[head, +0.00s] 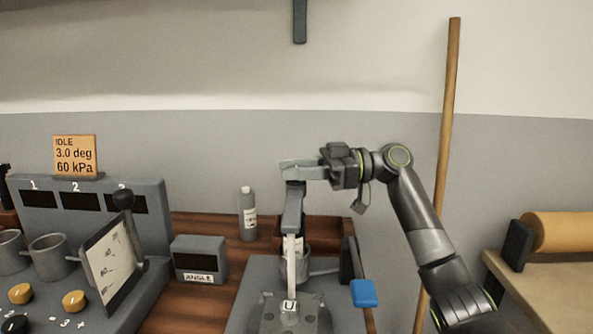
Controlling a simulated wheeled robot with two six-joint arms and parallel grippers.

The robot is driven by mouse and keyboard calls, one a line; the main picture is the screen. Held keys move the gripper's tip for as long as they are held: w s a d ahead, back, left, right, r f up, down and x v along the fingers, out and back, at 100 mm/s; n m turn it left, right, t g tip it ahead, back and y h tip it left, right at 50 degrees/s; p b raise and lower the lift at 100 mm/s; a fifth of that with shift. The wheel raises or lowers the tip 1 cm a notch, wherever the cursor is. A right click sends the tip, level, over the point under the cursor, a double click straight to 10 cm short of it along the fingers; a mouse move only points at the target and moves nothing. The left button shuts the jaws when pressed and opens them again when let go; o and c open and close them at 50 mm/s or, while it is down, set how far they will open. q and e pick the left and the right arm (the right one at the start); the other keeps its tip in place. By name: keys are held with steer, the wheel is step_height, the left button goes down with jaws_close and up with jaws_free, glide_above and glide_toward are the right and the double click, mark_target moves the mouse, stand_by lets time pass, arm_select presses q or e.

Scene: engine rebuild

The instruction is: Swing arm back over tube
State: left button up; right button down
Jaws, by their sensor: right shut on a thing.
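My right gripper (303,170) is above the bench fixture, its fingers pointing left. It is shut on the top end of the grey upright swing arm (293,208). The arm stands over the grey fixture base (265,295), near a tag marked U. A pale cylindrical part with a label shows partly behind the upright; I cannot tell whether it is the tube. The fingers hide the top of the arm. My left gripper is not in view.
A grey bottle (248,215) and an ANGLE display box (199,259) stand left of the fixture. The control panel (150,205) reads IDLE, 3.0 deg, 60 kPa on its orange sign (75,156). A blue pad (363,293) is at the right. A wooden pole (447,120) stands behind my right arm.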

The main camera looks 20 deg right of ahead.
steer(key=c, duration=1)
jaws_free()
steer(key=shift+c, duration=0.2)
steer(key=shift+d, duration=0.25)
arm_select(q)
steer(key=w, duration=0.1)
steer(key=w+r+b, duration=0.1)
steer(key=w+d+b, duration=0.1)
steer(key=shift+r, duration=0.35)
arm_select(e)
steer(key=s+d, duration=0.2)
steer(key=d, duration=1.4)
steer(key=shift+s+d, duration=0.3)
